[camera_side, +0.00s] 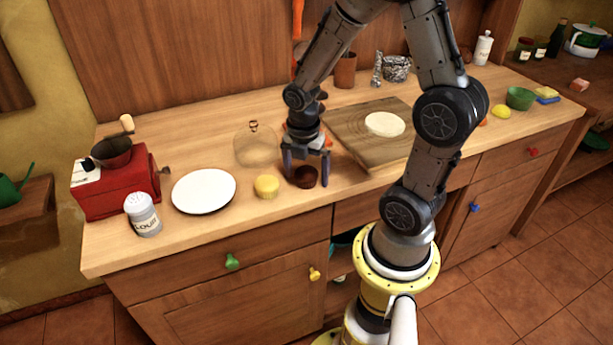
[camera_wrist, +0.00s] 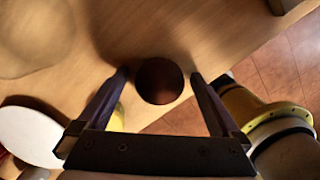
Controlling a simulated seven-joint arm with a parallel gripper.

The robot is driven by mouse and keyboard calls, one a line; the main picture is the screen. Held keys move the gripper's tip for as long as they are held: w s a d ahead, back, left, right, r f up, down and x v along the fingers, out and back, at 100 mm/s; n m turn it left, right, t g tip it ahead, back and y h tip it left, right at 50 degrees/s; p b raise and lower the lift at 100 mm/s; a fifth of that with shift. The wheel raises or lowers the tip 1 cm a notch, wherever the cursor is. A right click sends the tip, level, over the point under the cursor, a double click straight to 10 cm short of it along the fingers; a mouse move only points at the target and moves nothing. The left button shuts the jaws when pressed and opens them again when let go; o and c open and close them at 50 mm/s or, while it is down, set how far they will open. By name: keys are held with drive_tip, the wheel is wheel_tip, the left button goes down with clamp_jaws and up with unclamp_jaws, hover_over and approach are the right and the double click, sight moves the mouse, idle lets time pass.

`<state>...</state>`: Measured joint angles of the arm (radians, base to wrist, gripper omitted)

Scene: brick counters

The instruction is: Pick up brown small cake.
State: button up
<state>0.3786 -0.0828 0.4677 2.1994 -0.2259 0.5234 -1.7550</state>
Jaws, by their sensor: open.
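The brown small cake (camera_side: 305,178) sits on the wooden counter near its front edge. It is dark brown and round, and in the side view it stands between the fingers of my gripper (camera_side: 307,183). In the wrist view the cake (camera_wrist: 159,81) lies between the two fingertips of my gripper (camera_wrist: 160,77), with a small gap on each side. My gripper is open and points down at the counter. Nothing is held.
A yellow small cake (camera_side: 266,186) stands just left of my gripper. A glass dome (camera_side: 255,147) stands behind it. A white plate (camera_side: 203,191), a red grinder (camera_side: 117,186) and a shaker (camera_side: 143,214) are further left. A wooden board (camera_side: 352,123) with a pale round of dough (camera_side: 384,124) lies to the right.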

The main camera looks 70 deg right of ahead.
drive_tip(key=c, duration=1.4)
drive_tip(key=shift+o, duration=0.2)
drive_tip(key=shift+r, duration=0.1)
